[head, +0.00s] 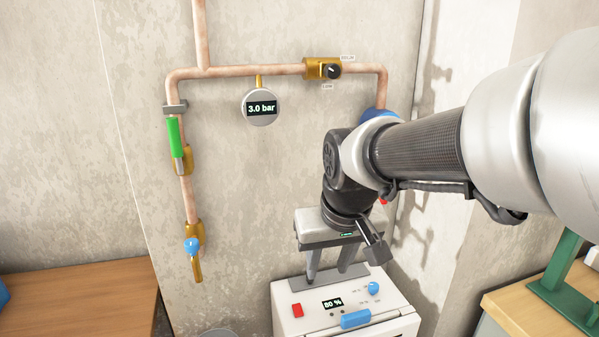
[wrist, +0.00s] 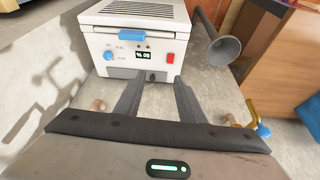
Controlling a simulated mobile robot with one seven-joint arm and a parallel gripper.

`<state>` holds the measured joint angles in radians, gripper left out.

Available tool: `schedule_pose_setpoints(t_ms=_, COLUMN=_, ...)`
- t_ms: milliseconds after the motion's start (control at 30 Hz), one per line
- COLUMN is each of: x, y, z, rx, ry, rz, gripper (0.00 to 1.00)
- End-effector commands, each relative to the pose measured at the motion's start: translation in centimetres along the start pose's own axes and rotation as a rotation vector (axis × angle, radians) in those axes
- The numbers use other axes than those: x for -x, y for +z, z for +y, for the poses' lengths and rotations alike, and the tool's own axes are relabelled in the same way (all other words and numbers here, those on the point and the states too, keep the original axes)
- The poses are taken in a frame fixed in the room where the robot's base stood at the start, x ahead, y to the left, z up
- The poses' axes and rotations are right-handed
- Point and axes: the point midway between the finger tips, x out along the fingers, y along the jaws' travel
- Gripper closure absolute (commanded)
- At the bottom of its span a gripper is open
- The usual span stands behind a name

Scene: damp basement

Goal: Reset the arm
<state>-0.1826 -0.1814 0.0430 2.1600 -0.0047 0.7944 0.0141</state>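My arm reaches in from the right in the head view. My gripper (head: 329,274) points down in front of the wall, above a white box-shaped device. In the wrist view my gripper (wrist: 157,80) shows its two grey fingers apart with nothing between them. It is open and empty. The white device (head: 287,321) has a display reading 80 %, a red switch, a blue knob and a blue handle. It also shows upright beyond the fingertips in the wrist view (wrist: 181,41). I cannot tell whether the fingertips touch anything; they look clear of it.
Copper pipework (head: 240,71) on the wall carries a gauge (head: 261,107) reading 3.0 bar, a black knob (head: 332,71), a green-handled valve (head: 175,138) and a blue-handled tap (head: 192,245). A wooden surface (head: 80,290) is at left, a green stand (head: 566,285) at right. A grey funnel-shaped pipe (wrist: 222,47) stands beside the device.

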Motion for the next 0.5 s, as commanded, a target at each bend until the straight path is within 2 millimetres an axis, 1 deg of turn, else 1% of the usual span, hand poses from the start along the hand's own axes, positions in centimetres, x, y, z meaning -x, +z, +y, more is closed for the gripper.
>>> schedule_pose_setpoints(t_ms=33, x=1.8, y=1.6, z=1.3, rx=-0.03, ry=0.014, rz=0.024, gripper=0.64)
schedule_pose_setpoints(t_ms=100, x=3.4, y=3.8, z=2.5, rx=-0.063, ry=0.029, rz=0.044, gripper=0.64)
schedule_pose_setpoints(t_ms=200, x=5.0, y=6.5, z=3.8, rx=-0.101, ry=0.045, rz=0.066, gripper=0.64)
schedule_pose_setpoints(t_ms=333, x=6.2, y=9.4, z=4.8, rx=-0.143, ry=0.062, rz=0.09, gripper=0.64)
schedule_pose_setpoints(t_ms=500, x=7.2, y=12.8, z=5.6, rx=-0.188, ry=0.08, rz=0.119, gripper=0.64)
